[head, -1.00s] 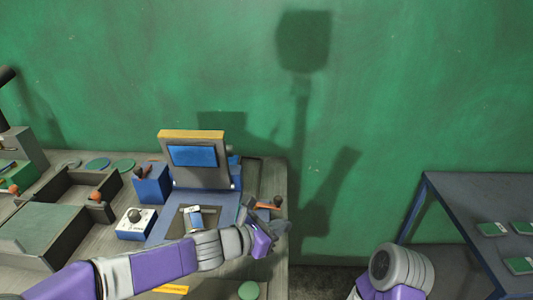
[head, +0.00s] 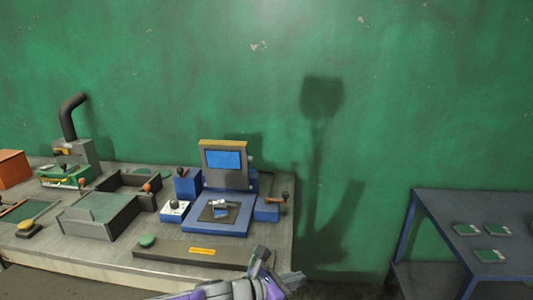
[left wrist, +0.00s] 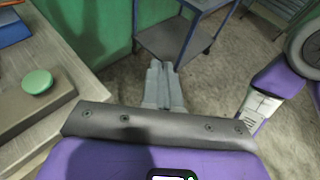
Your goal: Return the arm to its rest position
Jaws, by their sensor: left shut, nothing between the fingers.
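My left arm, purple and grey, comes in at the bottom of the head view. Its left gripper (head: 296,279) is low in front of the workbench's right end, off the bench. In the left wrist view the two pale fingers (left wrist: 162,68) lie together, shut and empty, pointing over the floor toward a blue-legged table. My right gripper is not in either view. A purple arm link of mine shows at the right of the left wrist view.
The workbench (head: 100,262) carries a blue machine with a screen (head: 222,160), grey trays, a green button (head: 147,241) and a black-hosed device (head: 72,120). A dark table (head: 470,204) with green boards stands at the right. Floor between them is open.

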